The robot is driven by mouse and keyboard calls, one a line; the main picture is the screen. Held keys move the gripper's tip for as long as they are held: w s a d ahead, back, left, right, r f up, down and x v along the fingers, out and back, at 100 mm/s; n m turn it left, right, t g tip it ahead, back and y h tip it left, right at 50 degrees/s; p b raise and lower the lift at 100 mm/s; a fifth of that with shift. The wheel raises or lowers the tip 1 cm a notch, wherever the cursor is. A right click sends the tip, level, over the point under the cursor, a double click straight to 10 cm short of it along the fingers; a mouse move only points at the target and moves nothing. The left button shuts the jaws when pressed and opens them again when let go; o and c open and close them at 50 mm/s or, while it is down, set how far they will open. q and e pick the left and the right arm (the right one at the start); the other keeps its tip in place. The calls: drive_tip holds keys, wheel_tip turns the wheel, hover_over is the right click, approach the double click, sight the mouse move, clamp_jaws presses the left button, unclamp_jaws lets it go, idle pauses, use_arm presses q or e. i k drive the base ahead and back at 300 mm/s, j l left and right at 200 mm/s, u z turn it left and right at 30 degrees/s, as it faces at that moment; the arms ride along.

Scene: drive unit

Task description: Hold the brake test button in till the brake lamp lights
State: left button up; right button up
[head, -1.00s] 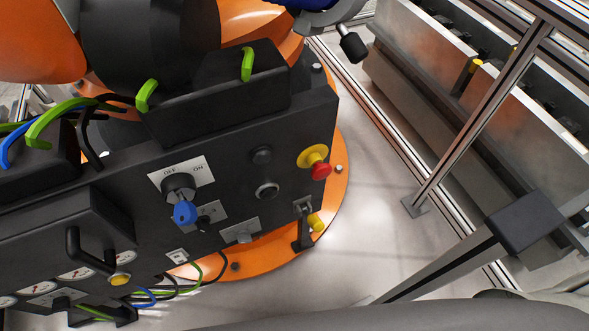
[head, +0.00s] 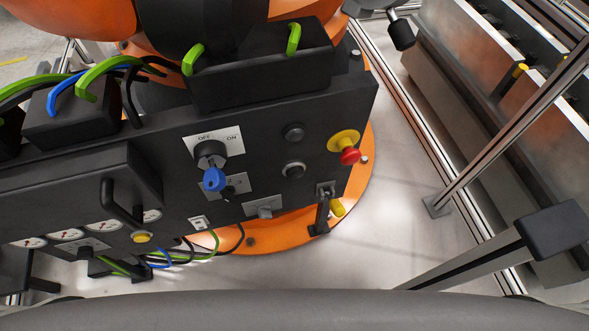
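The dark control panel (head: 330,110) of the drive unit fills the left and middle of the head view. On its right part sit two round dark buttons, an upper one (head: 293,132) and a lower one with a lighter ring (head: 294,170). A yellow round button or lamp (head: 141,237) sits low on the left part. I cannot tell which is the brake test button or the brake lamp, as no label for them is readable. No lamp is clearly lit. Neither gripper is in view.
A red emergency stop (head: 350,156) on a yellow disc is right of the buttons. A black handle (head: 118,204) juts out at left. Cables hang below. Metal fence posts (head: 500,150) stand at right; the floor between is clear.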

sight(296, 172)
drive_tip(key=j+z, duration=0.2)
drive_tip(key=j, duration=0.25)
drive_tip(key=k+j+z, duration=0.15)
drive_tip(key=j, duration=0.3)
drive_tip(key=k+j+z, duration=0.2)
drive_tip(key=j, duration=0.2)
drive_tip(key=j+z, duration=0.2)
drive_tip(key=j, duration=0.25)
